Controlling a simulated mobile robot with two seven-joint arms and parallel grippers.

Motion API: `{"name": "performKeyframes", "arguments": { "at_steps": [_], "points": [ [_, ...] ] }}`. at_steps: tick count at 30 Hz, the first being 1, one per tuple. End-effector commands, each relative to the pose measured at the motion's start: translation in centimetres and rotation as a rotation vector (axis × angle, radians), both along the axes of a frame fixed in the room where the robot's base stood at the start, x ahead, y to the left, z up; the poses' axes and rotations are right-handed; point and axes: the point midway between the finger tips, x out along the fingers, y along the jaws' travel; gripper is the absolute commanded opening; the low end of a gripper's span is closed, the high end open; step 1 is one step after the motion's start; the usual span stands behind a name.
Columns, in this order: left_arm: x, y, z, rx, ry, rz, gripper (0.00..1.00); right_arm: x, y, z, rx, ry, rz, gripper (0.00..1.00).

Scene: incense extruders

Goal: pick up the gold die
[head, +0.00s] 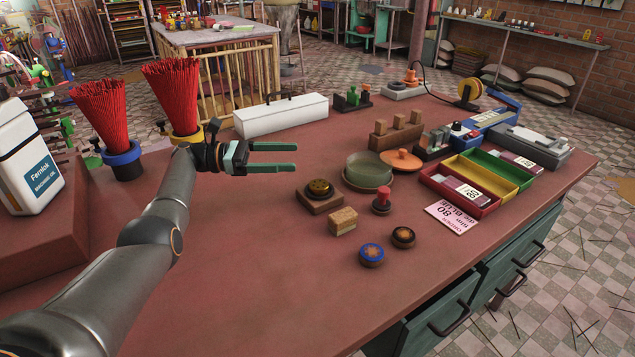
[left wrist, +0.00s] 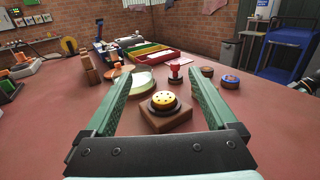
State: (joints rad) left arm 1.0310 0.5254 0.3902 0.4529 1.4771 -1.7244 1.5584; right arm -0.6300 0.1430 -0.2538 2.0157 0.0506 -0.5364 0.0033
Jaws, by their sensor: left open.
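The gold die (head: 319,188) is a round disc with a gold, holed top and a dark rim. It sits on a square wooden block (head: 320,203) on the red-brown bench. In the left wrist view the die (left wrist: 163,101) appears between my finger lines, ahead of the palm. My left gripper (head: 292,157) is open and empty, above the bench, with its green fingers pointing right. In the head view it is to the left of and behind the die, apart from it. My right gripper is in neither view.
Near the block are a green bowl (head: 368,171), a red-knobbed stamp (head: 381,201), a tan block (head: 342,221), a blue die (head: 371,255) and a dark die (head: 403,236). A white toolbox (head: 281,116) stands behind. The bench's front left is clear.

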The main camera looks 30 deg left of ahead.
Motion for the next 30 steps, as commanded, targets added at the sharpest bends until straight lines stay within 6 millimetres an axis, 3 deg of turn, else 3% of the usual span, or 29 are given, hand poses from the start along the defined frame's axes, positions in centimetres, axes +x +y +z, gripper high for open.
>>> {"name": "performKeyframes", "arguments": {
  "at_steps": [9, 15, 23, 30],
  "points": [
    [0.0, 0.1, -5.6, -0.007, 0.002, 0.001, 0.91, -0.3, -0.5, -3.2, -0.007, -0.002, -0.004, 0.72],
    [0.0, 0.1, -8.2, -0.006, 0.0, 0.001, 0.91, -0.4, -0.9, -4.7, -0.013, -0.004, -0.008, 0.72],
    [0.8, -1.5, -7.7, -0.004, 0.0, 0.0, 0.91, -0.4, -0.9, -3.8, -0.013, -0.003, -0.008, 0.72],
    [2.5, -4.9, -7.7, -0.006, 0.0, -0.002, 0.91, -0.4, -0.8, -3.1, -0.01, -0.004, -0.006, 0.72]
  ]
}}
